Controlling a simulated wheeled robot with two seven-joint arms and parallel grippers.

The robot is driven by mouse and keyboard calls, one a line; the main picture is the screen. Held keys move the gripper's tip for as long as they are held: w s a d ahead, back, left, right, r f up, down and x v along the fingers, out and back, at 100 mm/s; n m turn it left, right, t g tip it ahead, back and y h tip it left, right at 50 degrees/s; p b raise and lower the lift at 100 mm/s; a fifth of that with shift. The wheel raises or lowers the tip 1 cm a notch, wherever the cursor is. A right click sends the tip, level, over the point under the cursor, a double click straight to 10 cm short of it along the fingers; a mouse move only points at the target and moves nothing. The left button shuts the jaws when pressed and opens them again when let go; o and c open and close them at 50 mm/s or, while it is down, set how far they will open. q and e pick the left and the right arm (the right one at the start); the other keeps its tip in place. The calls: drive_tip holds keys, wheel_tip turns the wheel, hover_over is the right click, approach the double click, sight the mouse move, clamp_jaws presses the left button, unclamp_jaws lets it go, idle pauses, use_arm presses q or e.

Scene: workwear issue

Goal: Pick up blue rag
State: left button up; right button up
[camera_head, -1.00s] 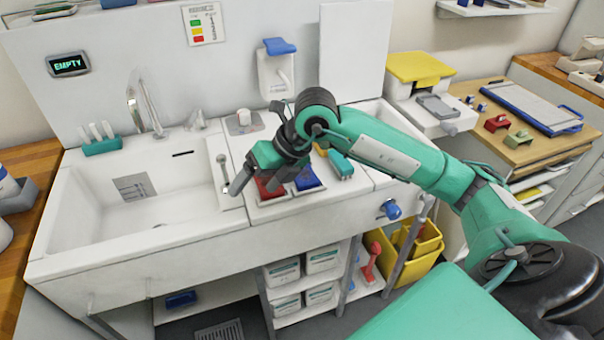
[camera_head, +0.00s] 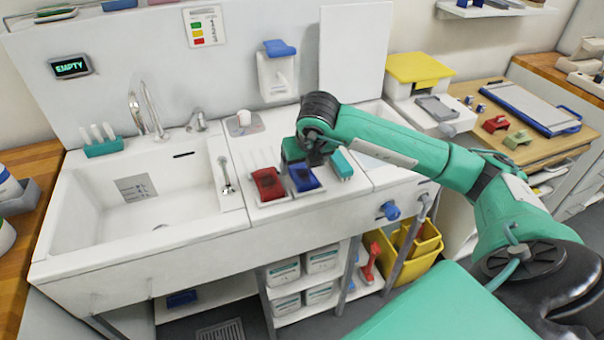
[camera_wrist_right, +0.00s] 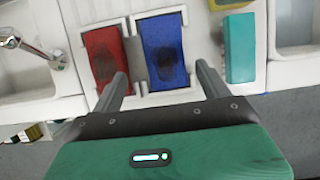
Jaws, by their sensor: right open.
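The blue rag (camera_head: 304,179) lies in a shallow white holder on the counter right of the sink, beside a red rag (camera_head: 268,184). In the right wrist view the blue rag (camera_wrist_right: 164,50) is flat with a dark patch, and the red rag (camera_wrist_right: 103,60) is on its left. My right gripper (camera_head: 299,170) is over the blue rag and hides part of it. In the wrist view its two fingers (camera_wrist_right: 164,84) are wide apart and empty, one near the red rag and one right of the blue rag. I cannot tell its height above the rag. My left gripper is out of view.
A teal block-like item (camera_head: 341,165) stands right of the rags; the wrist view shows it too (camera_wrist_right: 240,47). The sink (camera_head: 140,200) with its taps is at left. A blue knob (camera_head: 390,210) sticks out of the counter front.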

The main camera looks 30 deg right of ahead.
sight(302, 172)
drive_tip(key=shift+w+d+f, duration=0.15)
drive_tip(key=shift+f, duration=0.1)
drive_tip(key=x, duration=0.1)
drive_tip(key=p+x, duration=0.1)
drive_tip(key=x, duration=0.1)
drive_tip(key=shift+w+d+f+p, duration=0.25)
drive_tip(key=shift+d+p, duration=0.05)
drive_tip(key=shift+p, duration=0.1)
drive_tip(key=shift+w+f, duration=0.15)
drive_tip(key=shift+f, duration=0.25)
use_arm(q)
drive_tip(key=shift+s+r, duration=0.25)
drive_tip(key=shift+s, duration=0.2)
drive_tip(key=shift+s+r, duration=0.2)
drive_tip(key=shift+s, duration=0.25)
use_arm(e)
drive_tip(key=c, duration=1.1)
